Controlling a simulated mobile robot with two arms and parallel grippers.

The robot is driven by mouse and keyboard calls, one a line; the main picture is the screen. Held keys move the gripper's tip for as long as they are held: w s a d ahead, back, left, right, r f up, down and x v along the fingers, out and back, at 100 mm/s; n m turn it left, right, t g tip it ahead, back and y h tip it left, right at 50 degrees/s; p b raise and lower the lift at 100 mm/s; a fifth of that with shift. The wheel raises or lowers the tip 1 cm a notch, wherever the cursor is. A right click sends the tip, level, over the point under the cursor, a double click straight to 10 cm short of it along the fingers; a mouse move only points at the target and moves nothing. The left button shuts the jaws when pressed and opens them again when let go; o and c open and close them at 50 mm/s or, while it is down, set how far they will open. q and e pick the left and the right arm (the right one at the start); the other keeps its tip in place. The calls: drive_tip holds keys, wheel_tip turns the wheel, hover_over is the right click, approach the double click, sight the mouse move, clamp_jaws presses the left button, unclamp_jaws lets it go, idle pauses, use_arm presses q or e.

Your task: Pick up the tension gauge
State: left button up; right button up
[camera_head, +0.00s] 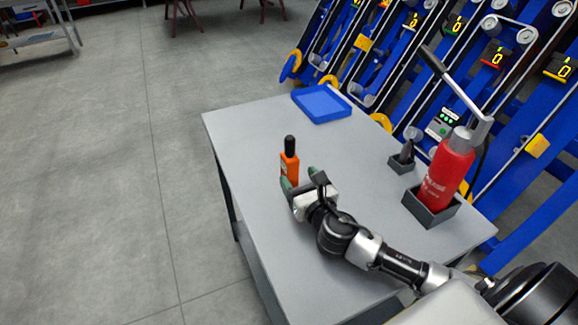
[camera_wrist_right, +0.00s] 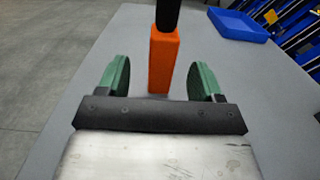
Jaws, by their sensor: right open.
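The tension gauge (camera_head: 289,166) is an orange block with a black top, upright on the grey table (camera_head: 240,130). In the right wrist view the gauge (camera_wrist_right: 164,62) stands between and just beyond the two green fingertips, with a gap on each side. My right gripper (camera_head: 301,179) is open, level with the lower part of the gauge; it also shows in the wrist view (camera_wrist_right: 162,80). One finger partly covers the gauge's base in the head view. My left gripper is not in view.
A blue tray (camera_head: 322,104) lies at the table's far end. A red bottle-shaped tool (camera_head: 447,172) with a lever stands in a dark holder (camera_head: 420,212) at the right. A small dark item (camera_head: 406,153) sits in another holder. Blue machine frames (camera_head: 525,165) stand behind the table.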

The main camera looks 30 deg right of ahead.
sight(294, 165)
drive_tip(key=w, duration=0.6)
drive_tip(key=shift+w+d+r, duration=0.3)
drive_tip(key=shift+d+r, duration=0.1)
drive_tip(key=shift+c, duration=0.2)
drive_tip(key=c, duration=0.9)
drive_tip(key=shift+c, duration=1.3)
drive_tip(key=shift+r, duration=0.15)
